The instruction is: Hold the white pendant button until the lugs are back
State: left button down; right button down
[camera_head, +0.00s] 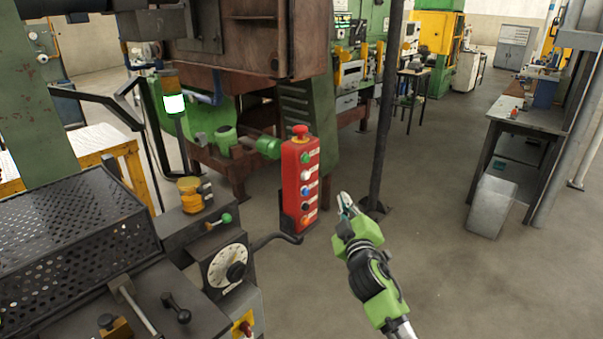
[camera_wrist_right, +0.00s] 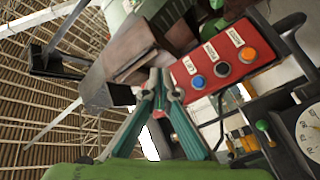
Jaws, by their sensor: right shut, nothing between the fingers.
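The red pendant (camera_head: 291,180) hangs upright in the middle of the head view, with a red mushroom knob on top and a column of buttons. The white button (camera_head: 306,174) sits second from the top of the column, between the green and blue ones. My right gripper (camera_head: 346,204) is to the right of the pendant, shut and empty, with a gap to it in the head view. In the right wrist view the shut fingers (camera_wrist_right: 160,88) overlap the pendant's edge (camera_wrist_right: 180,72); its blue, black and orange buttons show, but the white one does not. I cannot make out the lugs. My left gripper is out of view.
A dark post (camera_head: 385,110) rises behind my right gripper. A workbench (camera_head: 520,118) is at right. The floor between is clear.

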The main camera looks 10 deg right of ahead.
aim_at(306, 176)
notch_tip(306, 176, up, 2)
jog(key=shift+r, duration=0.2)
jog(key=shift+a+f, duration=0.1)
jog(key=w+a+b, duration=0.4)
jog(key=w+a, duration=0.1)
jog(key=w, duration=0.2)
jog(key=shift+a+b, duration=0.2)
jog(key=shift+b, duration=0.1)
dwell(1.5)
